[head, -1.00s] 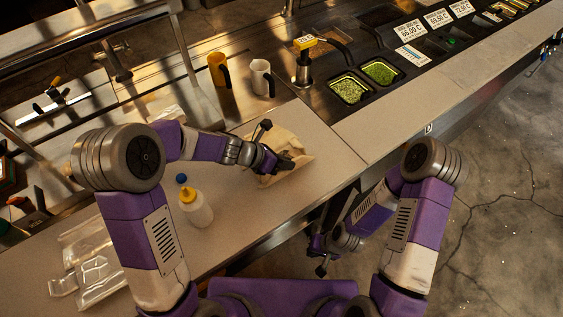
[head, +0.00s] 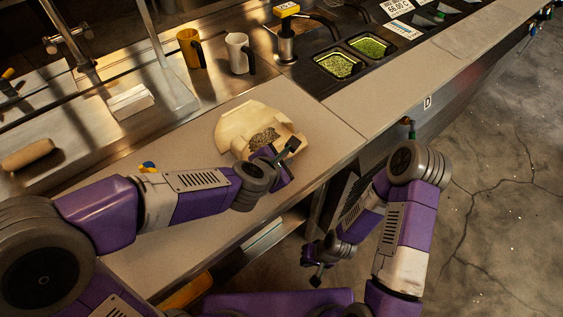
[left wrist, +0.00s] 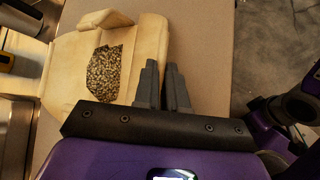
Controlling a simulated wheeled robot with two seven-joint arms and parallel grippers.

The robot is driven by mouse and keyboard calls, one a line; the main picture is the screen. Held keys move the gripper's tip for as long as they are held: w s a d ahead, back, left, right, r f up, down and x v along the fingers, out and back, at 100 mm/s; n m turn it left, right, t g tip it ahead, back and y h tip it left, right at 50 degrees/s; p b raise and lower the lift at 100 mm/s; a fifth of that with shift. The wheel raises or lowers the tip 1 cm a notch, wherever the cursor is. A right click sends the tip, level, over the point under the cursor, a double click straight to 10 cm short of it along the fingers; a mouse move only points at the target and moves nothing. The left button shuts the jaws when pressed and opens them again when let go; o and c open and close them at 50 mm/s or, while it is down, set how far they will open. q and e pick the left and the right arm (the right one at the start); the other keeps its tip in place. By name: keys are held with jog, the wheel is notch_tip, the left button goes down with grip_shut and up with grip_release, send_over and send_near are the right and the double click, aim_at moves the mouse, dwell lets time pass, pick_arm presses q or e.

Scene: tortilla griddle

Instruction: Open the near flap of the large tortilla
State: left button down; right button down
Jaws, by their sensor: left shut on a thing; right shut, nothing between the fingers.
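The large tortilla (head: 236,122) lies on the counter, pale and partly unfolded, with a dark speckled filling (head: 264,138) showing in its middle. The tortilla (left wrist: 68,58) and filling (left wrist: 103,73) also show in the left wrist view, with a raised fold on the side by my fingers. My left gripper (head: 284,153) is at the tortilla's near right edge, shut on the near flap; its fingertips (left wrist: 163,80) stand close together there. Part of the near edge is hidden by the gripper. My right gripper (head: 317,273) is shut and empty, low in front of the counter.
A yellow mug (head: 190,50) and a white mug (head: 238,54) stand behind the tortilla. Two bins of green food (head: 340,65) are set in the counter at the back right. The counter right of the tortilla (head: 335,130) is clear.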

pick_arm(q)
jog(key=shift+a+f+t+b, duration=0.15)
jog(key=shift+f+t+b, duration=0.15)
jog(key=shift+b, duration=0.15)
jog(key=c, duration=1.2)
grip_release()
jog(key=shift+w, duration=0.1)
